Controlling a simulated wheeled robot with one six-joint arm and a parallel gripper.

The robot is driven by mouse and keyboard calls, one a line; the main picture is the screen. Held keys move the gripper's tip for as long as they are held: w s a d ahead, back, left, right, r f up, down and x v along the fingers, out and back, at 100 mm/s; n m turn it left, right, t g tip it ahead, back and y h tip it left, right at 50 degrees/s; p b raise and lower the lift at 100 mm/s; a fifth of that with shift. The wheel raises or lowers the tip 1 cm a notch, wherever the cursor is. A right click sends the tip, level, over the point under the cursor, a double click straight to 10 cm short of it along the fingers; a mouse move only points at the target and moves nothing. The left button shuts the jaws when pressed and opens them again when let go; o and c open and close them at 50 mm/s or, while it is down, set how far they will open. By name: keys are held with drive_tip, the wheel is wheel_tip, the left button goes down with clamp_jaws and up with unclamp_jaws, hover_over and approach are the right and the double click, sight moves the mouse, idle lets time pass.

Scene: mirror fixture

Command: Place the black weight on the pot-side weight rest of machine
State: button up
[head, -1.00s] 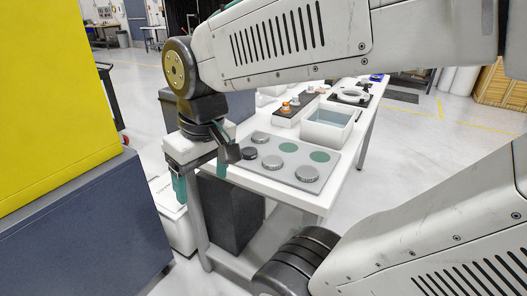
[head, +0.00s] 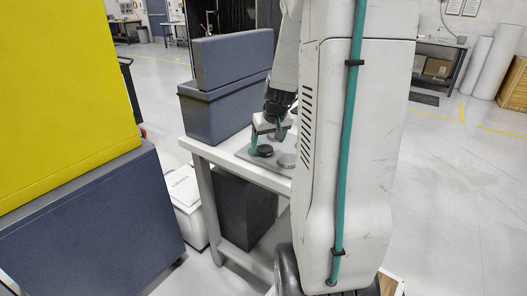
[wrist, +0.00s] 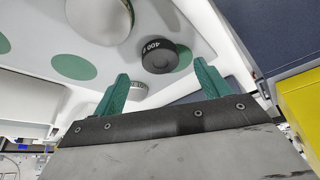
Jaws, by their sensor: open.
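The black weight (head: 265,150) is a short dark disc on the grey plate (head: 244,152) on the white table. In the wrist view the black weight (wrist: 159,57) has "400" on its side and partly covers a green spot. My gripper (head: 267,136) is open above the plate, close to the weight. In the wrist view its two green fingers (wrist: 162,72) are apart, with the weight beyond and between their tips and nothing held. I cannot make out the pot-side weight rest in these frames.
Silver weights (head: 286,160) (wrist: 97,20) stand on the same plate, beside bare green spots (wrist: 74,67). A blue-grey box (head: 228,88) stands on the table behind. A yellow and grey block (head: 70,90) is at left. My arm hides the table's right part.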

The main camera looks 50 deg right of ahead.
sight(265, 148)
drive_tip(key=x, duration=0.4)
drive_tip(key=shift+w+d+f, duration=0.2)
drive_tip(key=shift+w, duration=0.05)
drive_tip(key=shift+r, duration=0.1)
drive_tip(key=c, duration=1.4)
